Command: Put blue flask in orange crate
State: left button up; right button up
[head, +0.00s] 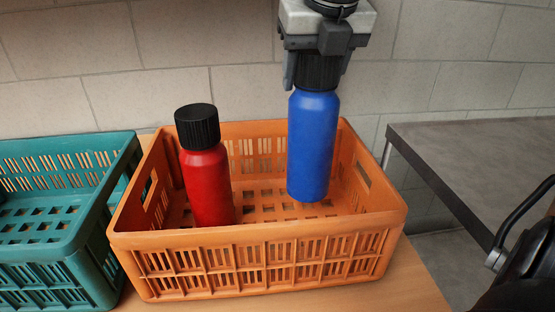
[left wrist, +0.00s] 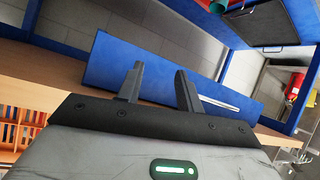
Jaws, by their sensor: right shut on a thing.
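The blue flask (head: 313,145) with a black cap hangs upright inside the right part of the orange crate (head: 255,235) in the head view. My right gripper (head: 318,75) is shut on its black cap from above. The flask's lower end is below the crate's back rim; I cannot tell whether it touches the crate floor. A red flask (head: 206,180) with a black cap stands in the left part of the crate, apart from the blue one. My left gripper (left wrist: 160,88) shows only in the left wrist view, with its fingers apart and nothing between them.
A teal crate (head: 62,265) stands close to the left of the orange crate on the wooden surface (head: 405,285). A grey table (head: 480,165) is at the right, across a gap. A block wall (head: 90,60) is behind. Blue shelving (left wrist: 150,70) shows in the left wrist view.

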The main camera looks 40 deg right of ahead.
aim_at(326, 66)
notch_tip(326, 66, down, 8)
dwell(0.4)
jog(key=shift+f, duration=0.1)
jog(key=o, duration=1.2)
jog(key=shift+f+b, duration=0.15)
jog(key=shift+b, duration=0.3)
jog(key=o, duration=0.4)
jog(key=shift+s+r+p, duration=0.1)
jog(key=shift+r+p, duration=0.25)
jog(key=shift+r, duration=0.2)
jog(key=v, duration=1.1)
jog(key=shift+s+a+r, duration=0.1)
jog(key=shift+s+r, duration=0.05)
jog(key=shift+r, duration=0.05)
